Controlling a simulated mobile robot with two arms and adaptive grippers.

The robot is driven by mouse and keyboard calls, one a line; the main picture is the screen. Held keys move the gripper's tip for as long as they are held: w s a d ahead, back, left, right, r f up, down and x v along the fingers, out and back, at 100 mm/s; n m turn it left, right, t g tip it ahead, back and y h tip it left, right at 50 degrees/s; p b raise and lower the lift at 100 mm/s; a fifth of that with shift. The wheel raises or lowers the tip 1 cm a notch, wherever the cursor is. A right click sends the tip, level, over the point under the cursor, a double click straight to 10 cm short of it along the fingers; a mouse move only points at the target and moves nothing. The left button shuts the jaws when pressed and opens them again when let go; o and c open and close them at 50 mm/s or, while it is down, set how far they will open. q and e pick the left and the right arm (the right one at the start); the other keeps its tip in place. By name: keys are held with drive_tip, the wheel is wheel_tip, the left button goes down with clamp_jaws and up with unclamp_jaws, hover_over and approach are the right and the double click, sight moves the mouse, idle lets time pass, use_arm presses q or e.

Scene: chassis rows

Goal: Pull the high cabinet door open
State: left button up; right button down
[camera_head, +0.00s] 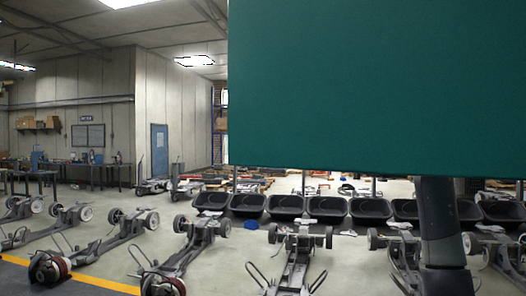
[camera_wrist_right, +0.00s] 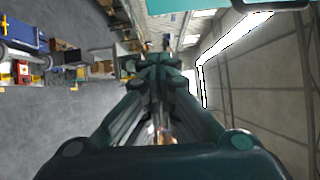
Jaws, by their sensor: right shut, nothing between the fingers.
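A large plain teal panel (camera_head: 375,85), part of the high cabinet, fills the upper right of the head view. I cannot tell whether it is the door or the body; no handle shows. My right arm rises at the lower right and goes out of sight behind the panel's lower edge, so its gripper is hidden there. In the right wrist view my right gripper (camera_wrist_right: 160,68) is shut and empty. A teal edge (camera_wrist_right: 185,6) crosses the top of that view, apart from the fingertips. My left gripper is in neither view.
Rows of wheeled chassis (camera_head: 297,255) stand on the grey floor, with black tubs (camera_head: 285,205) behind them. A blue door (camera_head: 160,150) and a workbench (camera_head: 95,165) are at the far left. The air left of the panel is clear.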

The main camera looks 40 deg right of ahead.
sight(260, 155)
drive_tip(key=shift+n, duration=0.3)
drive_tip(key=a+p, duration=0.1)
drive_tip(key=a, duration=0.3)
drive_tip(key=a+p, duration=0.2)
drive_tip(key=a, duration=0.2)
drive_tip(key=w+a+p, duration=0.1)
drive_tip(key=a, duration=0.4)
